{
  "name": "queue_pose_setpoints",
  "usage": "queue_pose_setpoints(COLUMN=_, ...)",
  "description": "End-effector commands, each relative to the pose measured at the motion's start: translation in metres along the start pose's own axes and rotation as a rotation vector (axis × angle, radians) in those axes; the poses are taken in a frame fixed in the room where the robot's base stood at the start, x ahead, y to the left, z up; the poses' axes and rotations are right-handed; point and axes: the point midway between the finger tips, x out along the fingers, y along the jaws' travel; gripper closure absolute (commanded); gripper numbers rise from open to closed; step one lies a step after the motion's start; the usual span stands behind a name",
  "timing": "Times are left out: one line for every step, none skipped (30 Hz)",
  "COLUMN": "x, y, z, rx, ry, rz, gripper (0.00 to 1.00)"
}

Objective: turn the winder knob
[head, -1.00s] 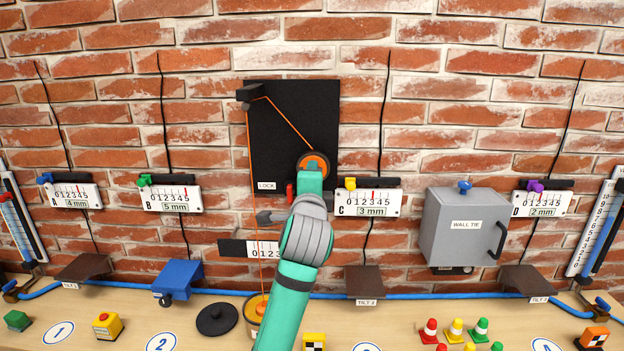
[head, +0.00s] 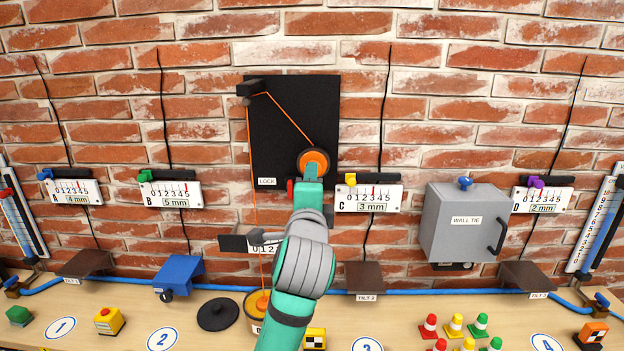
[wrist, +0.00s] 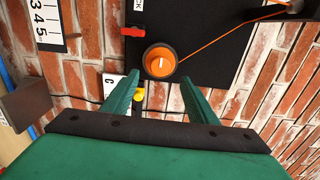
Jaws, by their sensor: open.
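The winder knob (head: 314,161) is an orange disc with a dark rim, low on the black wall board (head: 292,115). In the wrist view the knob (wrist: 160,61) shows a small white mark on its face. An orange cord (head: 290,118) runs from it up to a dark bracket (head: 251,88), then down towards the bench. My gripper (wrist: 158,86) is open and empty, its fingers spread just short of the knob, apart from it in the picture. In the head view my arm comes from below and hides the board under the knob. A red lock lever (wrist: 132,31) sits beside the knob.
Gauge C (head: 369,198) with a yellow knob is close to the right of the board. A grey wall-tie box (head: 465,225) juts out further right. The bench (head: 400,310) below holds cones, buttons and a round can (head: 252,308) under the cord.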

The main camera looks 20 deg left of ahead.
Motion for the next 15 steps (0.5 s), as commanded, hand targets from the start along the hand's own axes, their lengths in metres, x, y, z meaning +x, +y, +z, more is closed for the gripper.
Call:
queue_pose_setpoints(x=-0.008, y=0.000, z=0.000, rx=0.000, ry=0.000, rz=-0.001, gripper=0.47)
queue_pose_setpoints(x=-0.013, y=0.000, z=0.000, rx=0.000, ry=0.000, rz=-0.002, gripper=0.47)
queue_pose_setpoints(x=-0.018, y=0.000, z=0.000, rx=0.000, ry=0.000, rz=-0.001, gripper=0.47)
queue_pose_setpoints(x=-0.022, y=0.000, z=0.000, rx=0.000, ry=0.000, rz=-0.001, gripper=0.47)
queue_pose_setpoints(x=-0.025, y=0.000, z=0.000, rx=0.000, ry=0.000, rz=-0.001, gripper=0.47)
queue_pose_setpoints(x=-0.028, y=0.000, z=0.000, rx=0.000, ry=0.000, rz=-0.001, gripper=0.47)
queue_pose_setpoints(x=-0.030, y=0.000, z=0.000, rx=0.000, ry=0.000, rz=0.000, gripper=0.47)
queue_pose_setpoints(x=-0.032, y=0.000, z=0.000, rx=0.000, ry=0.000, rz=0.000, gripper=0.47)
queue_pose_setpoints(x=-0.033, y=0.000, z=0.000, rx=0.000, ry=0.000, rz=0.001, gripper=0.47)
queue_pose_setpoints(x=-0.034, y=0.000, z=0.000, rx=0.000, ry=0.000, rz=0.001, gripper=0.47)
queue_pose_setpoints(x=-0.035, y=0.001, z=0.000, rx=0.000, ry=0.000, rz=0.001, gripper=0.47)
queue_pose_setpoints(x=-0.035, y=0.001, z=0.000, rx=0.000, ry=0.000, rz=0.001, gripper=0.47)
queue_pose_setpoints(x=-0.035, y=0.001, z=0.000, rx=0.000, ry=0.000, rz=0.001, gripper=0.47)
queue_pose_setpoints(x=-0.035, y=0.001, z=0.000, rx=0.000, ry=0.000, rz=0.001, gripper=0.47)
queue_pose_setpoints(x=-0.035, y=0.001, z=0.000, rx=0.000, ry=0.000, rz=0.001, gripper=0.47)
